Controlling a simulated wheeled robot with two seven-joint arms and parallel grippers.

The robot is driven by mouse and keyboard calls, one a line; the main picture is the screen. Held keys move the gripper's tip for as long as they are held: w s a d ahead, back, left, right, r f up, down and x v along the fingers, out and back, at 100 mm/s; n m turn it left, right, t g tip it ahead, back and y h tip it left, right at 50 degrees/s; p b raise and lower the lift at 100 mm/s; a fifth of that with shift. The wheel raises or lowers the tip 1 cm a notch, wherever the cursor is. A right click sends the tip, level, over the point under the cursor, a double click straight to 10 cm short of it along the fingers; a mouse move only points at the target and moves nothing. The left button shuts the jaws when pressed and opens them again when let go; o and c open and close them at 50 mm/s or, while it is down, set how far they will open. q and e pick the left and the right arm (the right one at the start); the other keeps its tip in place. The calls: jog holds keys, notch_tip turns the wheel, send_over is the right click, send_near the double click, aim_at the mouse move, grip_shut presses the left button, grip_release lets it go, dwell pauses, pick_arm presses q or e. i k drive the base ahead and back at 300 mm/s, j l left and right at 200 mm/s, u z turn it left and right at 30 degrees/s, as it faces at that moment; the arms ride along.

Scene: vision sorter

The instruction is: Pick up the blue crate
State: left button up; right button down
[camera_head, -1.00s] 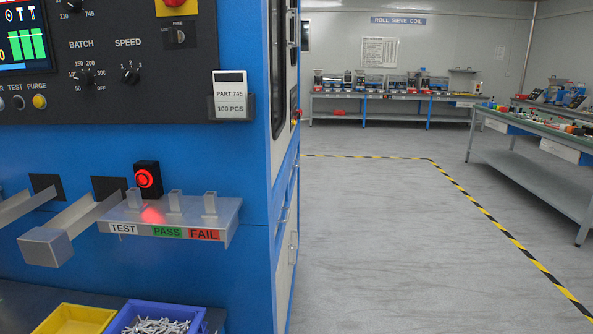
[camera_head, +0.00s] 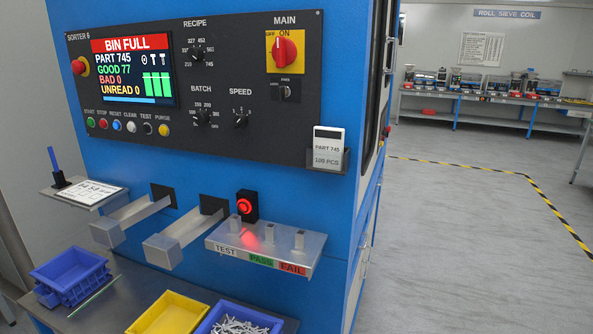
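A blue crate (camera_head: 246,313) filled with small metal parts sits at the bottom edge of the head view, on the grey shelf below the sorter. Its lower part is cut off by the picture's edge. Other blue crates (camera_head: 72,270) are stacked at the left end of the shelf; the top one looks empty. Neither of my grippers is in view.
A yellow crate (camera_head: 172,312) stands just left of the filled blue crate. Two metal chutes (camera_head: 165,250) and a TEST/PASS/FAIL ledge (camera_head: 262,250) jut out above the shelf. The sorter screen (camera_head: 125,70) reads BIN FULL. Open floor lies to the right.

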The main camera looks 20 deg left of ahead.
aim_at(69, 277)
jog(key=u, duration=1.95)
jog(key=i+j, duration=0.4)
jog(key=i, duration=0.25)
jog(key=j+u, duration=0.05)
